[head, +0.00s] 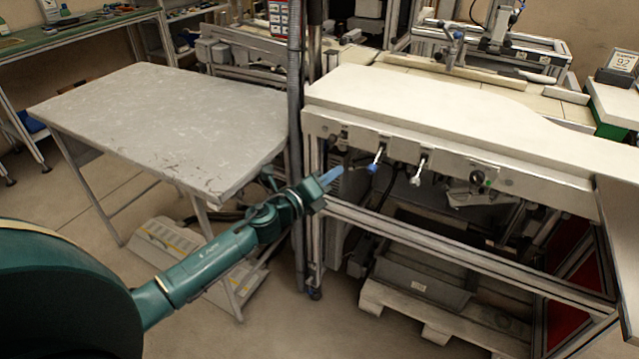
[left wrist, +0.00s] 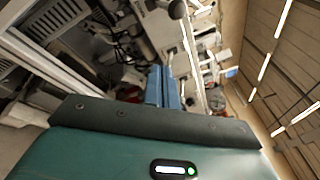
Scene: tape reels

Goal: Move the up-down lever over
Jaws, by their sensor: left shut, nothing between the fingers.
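Two levers stick out of the front panel (head: 450,172) of the cream-topped machine in the head view. One is a blue-tipped lever (head: 376,160); to its right is a white-tipped lever (head: 419,170). Which of them is the up-down lever I cannot tell. My left gripper (head: 331,175) has blue fingers, shut and empty, left of the blue-tipped lever and apart from it in the picture. The shut fingers (left wrist: 163,88) also show in the left wrist view, pointing at the machine. My right gripper is in neither view.
A grey worn table (head: 170,120) stands at the left, with floor between it and the machine. A vertical post (head: 296,140) rises near the gripper. A knob (head: 477,178) sits farther right on the panel. A grey bin (head: 420,280) and a pallet (head: 430,315) lie below.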

